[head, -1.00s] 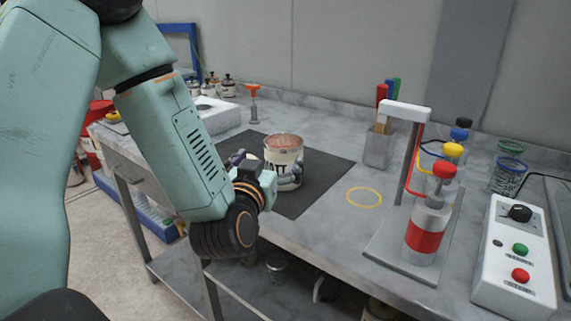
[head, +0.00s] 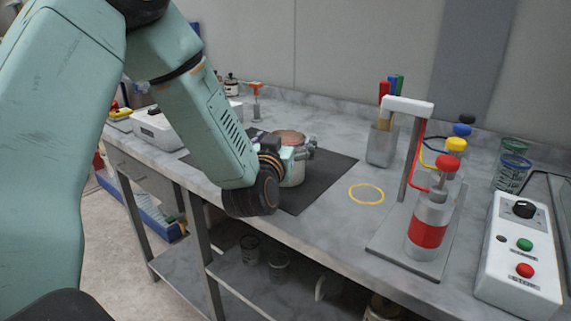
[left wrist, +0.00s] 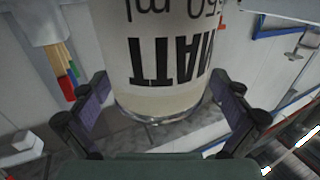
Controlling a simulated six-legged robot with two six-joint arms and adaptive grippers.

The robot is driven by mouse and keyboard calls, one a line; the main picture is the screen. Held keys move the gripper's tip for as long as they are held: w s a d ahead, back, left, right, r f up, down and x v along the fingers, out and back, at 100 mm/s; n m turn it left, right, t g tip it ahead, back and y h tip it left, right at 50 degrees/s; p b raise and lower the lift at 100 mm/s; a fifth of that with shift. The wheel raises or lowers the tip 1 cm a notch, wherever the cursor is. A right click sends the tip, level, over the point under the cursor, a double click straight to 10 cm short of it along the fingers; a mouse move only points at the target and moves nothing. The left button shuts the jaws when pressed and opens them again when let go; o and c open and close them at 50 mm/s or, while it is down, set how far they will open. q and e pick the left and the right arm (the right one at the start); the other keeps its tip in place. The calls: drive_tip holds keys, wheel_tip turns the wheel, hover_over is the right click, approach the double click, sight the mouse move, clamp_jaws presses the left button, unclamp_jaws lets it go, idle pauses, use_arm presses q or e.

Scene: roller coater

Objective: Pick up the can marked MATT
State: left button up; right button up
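The can marked MATT (head: 291,174) is a pale can with a reddish-brown top, on the dark mat of the bench. In the left wrist view the can (left wrist: 160,65) fills the upper middle, its black MATT lettering upside down. My left gripper (head: 294,149) is at the can's upper part and hides much of its label in the head view. In the left wrist view the gripper (left wrist: 168,110) has one finger on each side of the can, with gaps showing beside it. My right gripper is not in view.
The dark mat (head: 325,177) has free room right of the can. A brush holder (head: 381,146), a stand with a red-banded cylinder (head: 428,235) and a control box (head: 519,255) stand farther right.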

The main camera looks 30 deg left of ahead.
use_arm(q)
drive_tip(key=shift+d, duration=0.15)
drive_tip(key=c, duration=0.4)
drive_tip(key=shift+r, duration=0.1)
drive_tip(key=c, duration=1.4)
